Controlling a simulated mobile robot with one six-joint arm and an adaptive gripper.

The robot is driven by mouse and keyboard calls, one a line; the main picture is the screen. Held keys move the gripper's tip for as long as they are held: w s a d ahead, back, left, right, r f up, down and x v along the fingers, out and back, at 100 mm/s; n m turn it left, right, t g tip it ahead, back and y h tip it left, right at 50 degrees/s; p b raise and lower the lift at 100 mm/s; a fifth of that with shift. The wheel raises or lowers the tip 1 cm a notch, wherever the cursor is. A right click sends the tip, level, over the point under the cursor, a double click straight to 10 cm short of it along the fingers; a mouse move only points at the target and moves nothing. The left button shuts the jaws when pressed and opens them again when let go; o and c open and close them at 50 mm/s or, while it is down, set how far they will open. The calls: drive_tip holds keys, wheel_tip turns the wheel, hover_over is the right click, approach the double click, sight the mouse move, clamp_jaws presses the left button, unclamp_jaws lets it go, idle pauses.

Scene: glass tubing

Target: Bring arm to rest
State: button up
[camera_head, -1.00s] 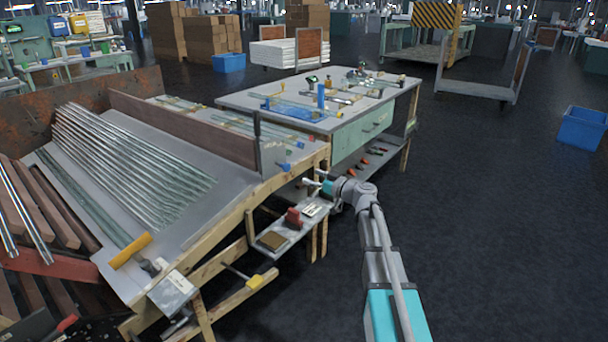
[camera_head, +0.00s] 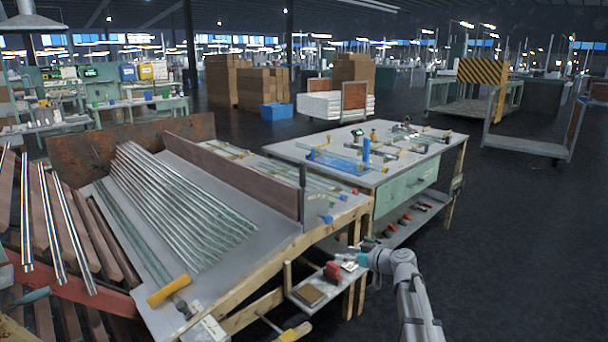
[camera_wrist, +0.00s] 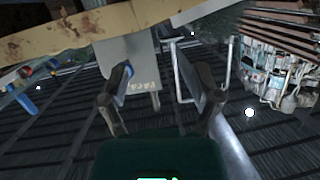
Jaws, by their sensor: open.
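My arm (camera_head: 415,305) reaches in from the bottom right of the head view, beside the front edge of the workbench. My gripper (camera_wrist: 162,92) shows in the wrist view as two dark fingers set wide apart, with nothing between them. In the head view the end of the arm points left, close to a low shelf below the bench; the fingers are too small there to make out.
A sloped bench (camera_head: 215,275) holds many glass tubes (camera_head: 175,205). Behind it stands a table (camera_head: 290,150) with tools and a green drawer (camera_head: 405,190). A cart (camera_head: 525,142) and cardboard boxes (camera_head: 262,88) stand farther back. The dark floor (camera_head: 515,250) at right is clear.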

drive_tip(key=s+d+f+m+g+h, duration=0.1)
drive_tip(key=s+f+m+g+h, duration=0.45)
drive_tip(key=s, duration=0.75)
drive_tip(key=s+d+f+m+g+h, duration=0.1)
drive_tip(key=s+f+m+g+h, duration=0.25)
drive_tip(key=s+f+h, duration=0.75)
wheel_tip(320, 180, up, 32)
drive_tip(key=s+y+p, duration=0.2)
drive_tip(key=y+p, duration=0.2)
drive_tip(key=p, duration=2.6)
drive_tip(key=shift+s+d+n+g+y, duration=0.3)
drive_tip(key=shift+s+d+g+y, duration=0.05)
drive_tip(key=shift+s+g, duration=0.05)
